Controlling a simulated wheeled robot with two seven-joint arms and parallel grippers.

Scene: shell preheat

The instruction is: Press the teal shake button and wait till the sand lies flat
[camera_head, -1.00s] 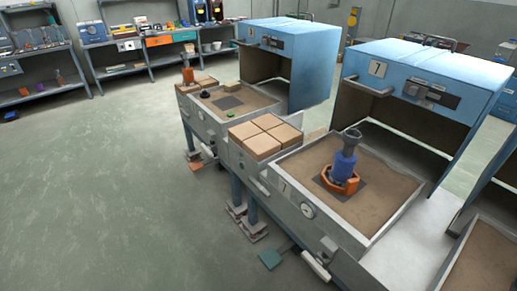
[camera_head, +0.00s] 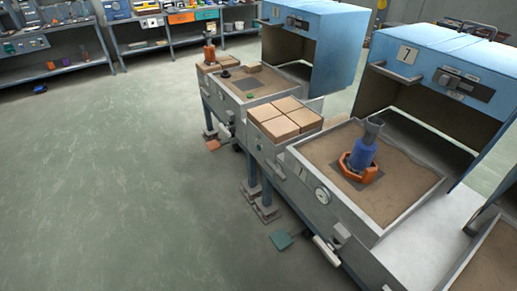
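A flat teal plate (camera_head: 283,239) sits low, near the floor, beside the front of the workstation; I cannot tell whether it is the shake button. The near sand tray (camera_head: 408,212) has uneven-looking brown sand (camera_head: 395,192). A blue cylinder with a grey funnel-like top (camera_head: 362,152) stands upright in an orange ring-shaped base (camera_head: 370,173) on a dark square in that sand. A farther sand tray (camera_head: 268,98) holds small dark and green pieces. Neither of my grippers is in view.
Blue hoods (camera_head: 445,60) stand open behind the trays. Tan blocks (camera_head: 285,118) lie between the two trays. A round gauge (camera_head: 322,196) and a white handle (camera_head: 326,250) are on the station's front. Shelves (camera_head: 60,65) line the back wall.

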